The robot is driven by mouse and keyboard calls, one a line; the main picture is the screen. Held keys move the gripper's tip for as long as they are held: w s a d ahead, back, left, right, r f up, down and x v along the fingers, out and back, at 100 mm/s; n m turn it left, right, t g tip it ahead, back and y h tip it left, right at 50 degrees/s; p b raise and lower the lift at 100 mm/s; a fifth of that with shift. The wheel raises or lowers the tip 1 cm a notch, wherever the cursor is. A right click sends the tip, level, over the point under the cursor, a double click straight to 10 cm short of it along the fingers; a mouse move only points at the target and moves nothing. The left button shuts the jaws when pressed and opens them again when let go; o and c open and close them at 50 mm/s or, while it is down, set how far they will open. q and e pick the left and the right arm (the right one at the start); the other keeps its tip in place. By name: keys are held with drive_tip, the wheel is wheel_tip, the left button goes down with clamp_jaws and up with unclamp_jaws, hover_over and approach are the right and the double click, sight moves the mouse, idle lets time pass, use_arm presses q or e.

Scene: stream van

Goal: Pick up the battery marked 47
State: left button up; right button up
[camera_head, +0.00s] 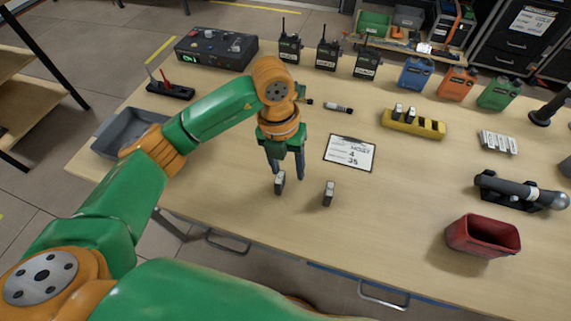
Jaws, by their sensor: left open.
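Two small upright batteries stand on the table near its front edge. One battery (280,184) is just below my left gripper, and the other battery (328,193) stands apart to its right. The markings on both are too small to read. My left gripper (285,172) points down with its fingers open, close around or just above the left battery; I cannot tell whether they touch it. A yellow holder (413,124) further back has small batteries (404,112) in its left part. My right gripper is not in view.
A clipboard (350,153) showing 4 and 35 lies behind the right battery. A red bin (483,237) stands at front right, a grey tray (112,136) at left. Radios (328,55) and coloured canisters (458,83) line the back. The table (390,220) is clear before the red bin.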

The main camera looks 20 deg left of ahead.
sight(280, 178)
use_arm(q)
drive_tip(key=shift+w+a+r+n+y, duration=0.15)
drive_tip(key=shift+a+y, duration=0.15)
drive_tip(key=shift+a, duration=0.3)
drive_tip(key=shift+w+a+r+n+y, duration=0.15)
drive_tip(key=shift+a+y, duration=0.15)
drive_tip(key=shift+a, duration=0.3)
drive_tip(key=f, duration=0.2)
drive_tip(key=f+p, duration=0.1)
drive_tip(key=f, duration=0.1)
drive_tip(key=f+p, duration=0.1)
drive_tip(key=f, duration=0.1)
drive_tip(key=shift+s+d+f, duration=0.2)
drive_tip(key=shift+s+d, duration=0.05)
drive_tip(key=shift+w+f, duration=0.1)
drive_tip(key=shift+f, duration=0.1)
clamp_jaws()
